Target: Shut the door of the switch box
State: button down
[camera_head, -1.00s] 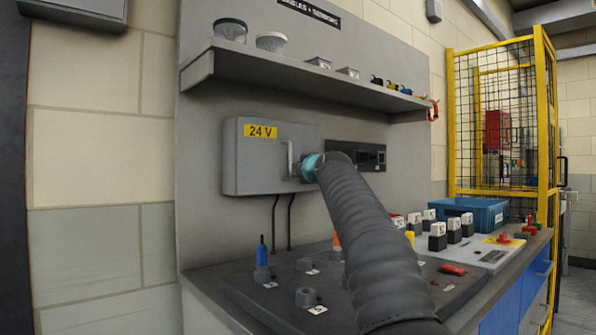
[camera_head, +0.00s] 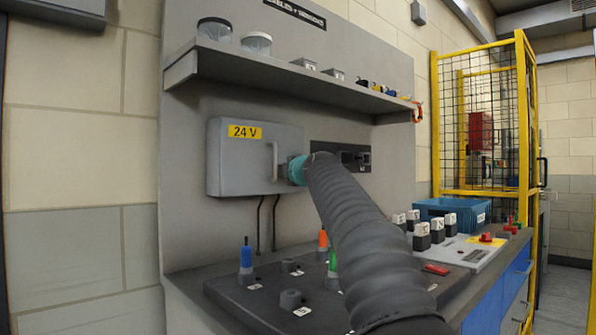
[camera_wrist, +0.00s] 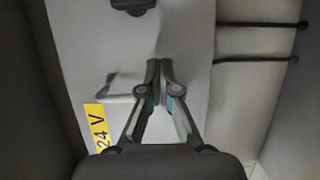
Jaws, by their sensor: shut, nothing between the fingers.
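The grey switch box (camera_head: 228,170) is fixed to the grey back panel and carries a yellow 24 V label. Its door face, with an upright bar handle (camera_head: 275,160), looks level with the box; my arm covers part of the right edge, so I cannot tell if a gap is left there. My gripper (camera_wrist: 160,70) is shut and empty, its fingertips at the door face beside the handle (camera_wrist: 115,98). I cannot tell whether they touch the face. In the head view my arm hides the fingertips.
A dark switch panel (camera_head: 352,157) is right of the box. A shelf (camera_head: 290,80) with jars juts out above. The bench (camera_head: 215,285) below holds coloured plugs, sockets, several black-and-white blocks and a blue crate (camera_head: 432,209). A yellow cage (camera_head: 524,130) stands at right.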

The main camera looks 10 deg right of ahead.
jog(key=s+d, duration=0.1)
jog(key=s, duration=0.8)
jog(key=shift+s+d, duration=0.25)
jog(key=shift+d, duration=0.15)
